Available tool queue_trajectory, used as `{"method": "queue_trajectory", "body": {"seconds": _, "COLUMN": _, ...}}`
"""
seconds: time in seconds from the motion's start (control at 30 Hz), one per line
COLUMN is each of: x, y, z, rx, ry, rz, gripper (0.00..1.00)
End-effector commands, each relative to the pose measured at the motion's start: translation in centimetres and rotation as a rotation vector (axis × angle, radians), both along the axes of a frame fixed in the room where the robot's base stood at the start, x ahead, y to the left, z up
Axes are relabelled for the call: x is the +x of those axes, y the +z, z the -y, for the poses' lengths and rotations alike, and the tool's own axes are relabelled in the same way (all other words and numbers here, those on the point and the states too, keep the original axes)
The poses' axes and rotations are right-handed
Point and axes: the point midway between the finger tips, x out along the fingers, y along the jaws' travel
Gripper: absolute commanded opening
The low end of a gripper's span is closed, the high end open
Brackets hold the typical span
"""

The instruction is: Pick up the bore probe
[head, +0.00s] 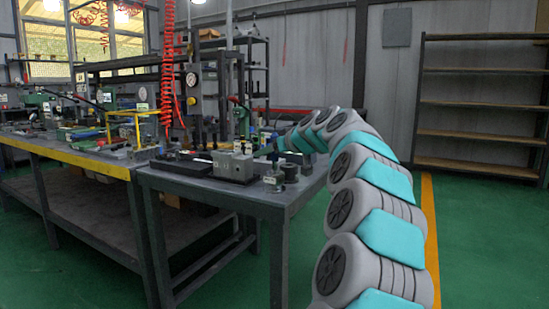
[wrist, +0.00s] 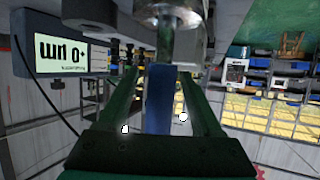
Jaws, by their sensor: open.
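The bore probe appears to be the blue, upright-looking handle (wrist: 158,100) between my gripper's fingers in the wrist view, with a shiny metal cylinder (wrist: 180,14) at its far end. My gripper (wrist: 158,78) is open, with one dark green finger on each side of the blue handle. A gap shows on each side, and I cannot tell whether either finger touches it. In the head view my gripper (head: 276,148) is small and dark at the table's right end, above a small metal stand (head: 273,182). The probe is not clear there.
A grey valve block (head: 234,164) sits left of the stand on the dark table (head: 225,190). A black cylinder (head: 291,172) stands close to the right. A display unit (wrist: 62,55) shows in the wrist view. Red coiled hoses (head: 168,60) hang behind. Empty shelves (head: 480,105) stand right.

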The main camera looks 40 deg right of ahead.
Motion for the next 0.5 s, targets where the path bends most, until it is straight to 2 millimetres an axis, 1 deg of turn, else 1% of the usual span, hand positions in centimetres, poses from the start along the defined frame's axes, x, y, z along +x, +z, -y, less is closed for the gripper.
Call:
{"method": "queue_trajectory", "body": {"seconds": 0.07, "x": 0.33, "y": -0.11, "z": 0.05, "rx": 0.000, "ry": -0.001, "rz": 0.000, "gripper": 0.67}}
{"method": "queue_trajectory", "body": {"seconds": 0.23, "x": 0.31, "y": -0.03, "z": 0.03, "rx": -0.001, "ry": -0.001, "rz": 0.002, "gripper": 0.67}}
{"method": "queue_trajectory", "body": {"seconds": 0.27, "x": 0.30, "y": -0.03, "z": 0.03, "rx": -0.001, "ry": -0.001, "rz": 0.002, "gripper": 0.65}}
{"method": "queue_trajectory", "body": {"seconds": 0.5, "x": 0.30, "y": -0.02, "z": 0.01, "rx": -0.001, "ry": -0.001, "rz": 0.002, "gripper": 0.38}}
